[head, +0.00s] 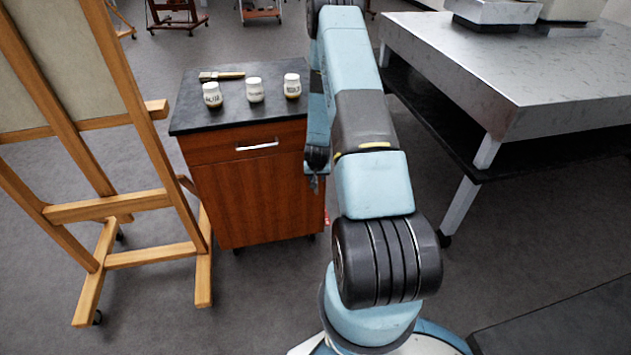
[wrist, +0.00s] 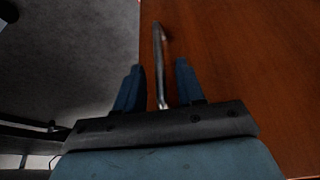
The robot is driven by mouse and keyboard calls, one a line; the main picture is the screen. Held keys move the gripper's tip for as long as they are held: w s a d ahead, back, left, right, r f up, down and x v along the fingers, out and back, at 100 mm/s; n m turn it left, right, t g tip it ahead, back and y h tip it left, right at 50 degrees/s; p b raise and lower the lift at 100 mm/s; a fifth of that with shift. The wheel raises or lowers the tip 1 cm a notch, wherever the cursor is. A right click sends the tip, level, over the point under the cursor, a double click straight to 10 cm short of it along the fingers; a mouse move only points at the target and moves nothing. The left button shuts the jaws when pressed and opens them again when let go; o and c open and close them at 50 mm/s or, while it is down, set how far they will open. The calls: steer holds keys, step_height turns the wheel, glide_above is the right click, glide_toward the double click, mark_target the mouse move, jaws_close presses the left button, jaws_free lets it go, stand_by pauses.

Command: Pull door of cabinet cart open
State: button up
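The cabinet cart (head: 250,150) has a reddish-brown wood body and a dark top. Below its drawer is the door (head: 258,205), which looks closed. In the wrist view the wood front (wrist: 245,70) fills the right side, and a metal bar handle (wrist: 158,50) stands out along its edge. My gripper (wrist: 157,68) is open, with a blue finger on each side of the handle and a visible gap to both. In the head view my gripper (head: 315,185) is at the cart's right edge; the door handle is hidden there.
A silver handle (head: 257,146) is on the drawer. A wooden easel (head: 150,130) stands close at left. A large grey table (head: 500,75) stands at right. Floor in front of the cart is clear.

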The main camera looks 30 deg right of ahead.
mark_target(317, 178)
steer(key=shift+x, duration=1.75)
steer(key=shift+a, duration=0.1)
jaws_close()
